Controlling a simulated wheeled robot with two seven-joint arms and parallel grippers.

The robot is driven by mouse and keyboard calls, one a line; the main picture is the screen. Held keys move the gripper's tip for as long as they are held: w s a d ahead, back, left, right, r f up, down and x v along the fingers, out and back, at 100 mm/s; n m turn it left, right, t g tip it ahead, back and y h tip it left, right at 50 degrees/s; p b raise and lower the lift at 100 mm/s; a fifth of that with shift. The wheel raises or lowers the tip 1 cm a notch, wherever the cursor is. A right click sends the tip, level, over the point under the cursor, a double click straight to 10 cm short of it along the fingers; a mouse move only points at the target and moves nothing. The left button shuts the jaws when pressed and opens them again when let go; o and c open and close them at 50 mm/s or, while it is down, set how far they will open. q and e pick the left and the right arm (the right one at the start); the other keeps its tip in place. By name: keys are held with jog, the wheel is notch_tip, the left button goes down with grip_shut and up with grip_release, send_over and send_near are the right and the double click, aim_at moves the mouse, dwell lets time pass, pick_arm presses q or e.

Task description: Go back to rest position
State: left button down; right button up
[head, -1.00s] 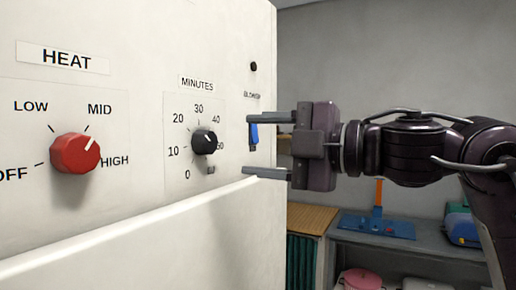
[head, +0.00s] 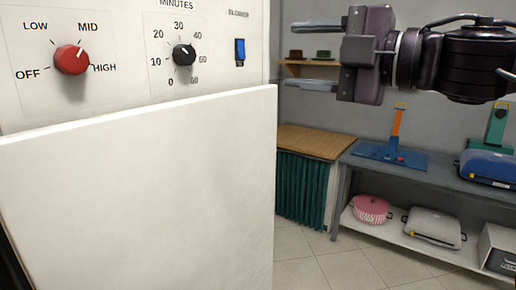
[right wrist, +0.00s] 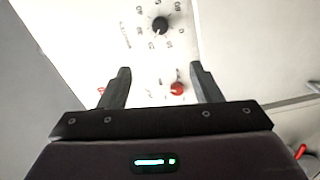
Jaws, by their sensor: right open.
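My right gripper (head: 312,55) is open and empty at the upper right of the head view, to the right of the control panel and apart from it. In the right wrist view its two fingers (right wrist: 160,85) are spread, with the panel some way beyond them. The red heat knob (head: 72,60) points up and right, between MID and HIGH. The black minutes knob (head: 184,54) and the blue blower switch (head: 240,51) are to its right. The red knob (right wrist: 177,88) and the black knob (right wrist: 160,25) also show in the right wrist view. My left gripper is not in view.
A white machine front (head: 150,190) fills the lower left. At the right, a grey bench (head: 440,175) carries a blue press (head: 490,165) and a blue stand (head: 392,154). Tiled floor (head: 345,270) is clear in front.

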jog(key=w+d+f+m+t+h, duration=0.15)
jog(key=w+f+m, duration=0.45)
jog(key=w+f, duration=0.7)
jog(key=w+d+f+m+t+h, duration=0.1)
jog(key=w+d+f+m+h, duration=0.15)
jog(key=w+f+m, duration=1)
jog(key=s+d+f+g+h, duration=0.1)
jog(key=s+d+f+h, duration=0.15)
jog(key=f, duration=1.55)
jog(key=s+d+f+h, duration=0.1)
jog(key=s+d+f, duration=0.15)
jog(key=f, duration=1.55)
jog(key=s+d+f+m+g+h, duration=0.2)
jog(key=s+f, duration=0.9)
jog(key=f, duration=0.5)
jog(key=s+d+f+m+g+h, duration=0.25)
jog(key=s+f, duration=0.75)
jog(key=f, duration=0.5)
jog(key=s+f+g+h, duration=0.1)
jog(key=s+f, duration=0.4)
jog(key=s, duration=0.8)
jog(key=s+d+f+g, duration=0.1)
jog(key=s+f+g, duration=0.2)
jog(key=s, duration=1)
jog(key=s+d+f+m+g+h, duration=0.1)
jog(key=s+f+g, duration=0.1)
jog(key=s+f, duration=0.5)
jog(key=s, duration=0.6)
jog(key=shift+d+f+g+h, duration=0.25)
jog(key=shift+f+g+h, duration=0.05)
